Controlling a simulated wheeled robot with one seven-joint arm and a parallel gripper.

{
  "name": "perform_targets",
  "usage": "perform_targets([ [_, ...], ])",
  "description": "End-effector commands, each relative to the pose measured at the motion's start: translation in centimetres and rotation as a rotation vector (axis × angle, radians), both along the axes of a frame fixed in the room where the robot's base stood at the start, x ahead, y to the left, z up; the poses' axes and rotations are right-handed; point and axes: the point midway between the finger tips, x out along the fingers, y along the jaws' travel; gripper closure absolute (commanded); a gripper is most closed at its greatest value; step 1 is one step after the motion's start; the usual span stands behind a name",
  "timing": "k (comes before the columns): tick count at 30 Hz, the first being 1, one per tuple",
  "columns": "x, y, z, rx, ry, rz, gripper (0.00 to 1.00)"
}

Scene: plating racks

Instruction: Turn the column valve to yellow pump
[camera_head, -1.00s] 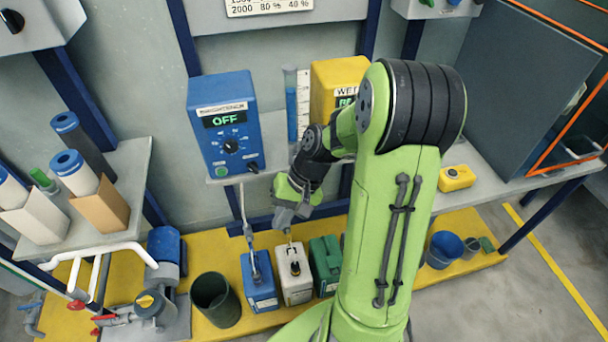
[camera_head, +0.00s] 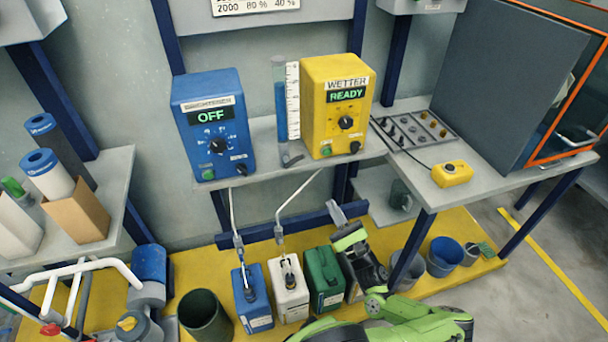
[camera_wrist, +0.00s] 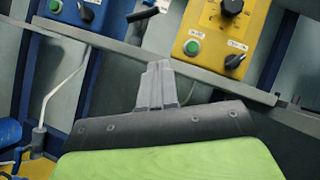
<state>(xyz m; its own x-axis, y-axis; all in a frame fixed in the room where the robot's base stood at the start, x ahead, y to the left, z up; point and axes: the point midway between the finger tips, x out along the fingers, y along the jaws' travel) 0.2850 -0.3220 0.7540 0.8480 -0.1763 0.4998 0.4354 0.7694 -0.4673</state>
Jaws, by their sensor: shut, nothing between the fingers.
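The yellow pump (camera_head: 336,110), labelled WETTER and reading READY, stands on the shelf. The blue pump (camera_head: 212,125), reading OFF, stands to its left. The clear column (camera_head: 280,95) with blue liquid is upright between them. The column valve (camera_head: 291,159) is a small dark handle at its foot; a dark handle (camera_wrist: 143,14) at the top of the wrist view appears to be it. My gripper (camera_head: 337,212) is below and right of the valve, under the shelf edge, apart from it. In the wrist view my gripper (camera_wrist: 158,80) is shut and empty, below the yellow pump's front.
The shelf (camera_head: 262,148) edge lies above my gripper. Blue, white and green jugs (camera_head: 288,290) stand on the yellow platform below, with hoses rising from two. A tray of parts (camera_head: 415,128) and a yellow box (camera_head: 452,173) lie on the right bench.

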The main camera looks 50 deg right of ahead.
Motion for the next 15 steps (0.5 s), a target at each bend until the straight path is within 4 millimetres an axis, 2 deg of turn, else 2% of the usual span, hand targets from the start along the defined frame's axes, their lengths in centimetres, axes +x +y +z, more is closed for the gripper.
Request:
perform_targets([
  [15,8.8,-1.2,5.6,-0.002,0.000,0.011,1.00],
])
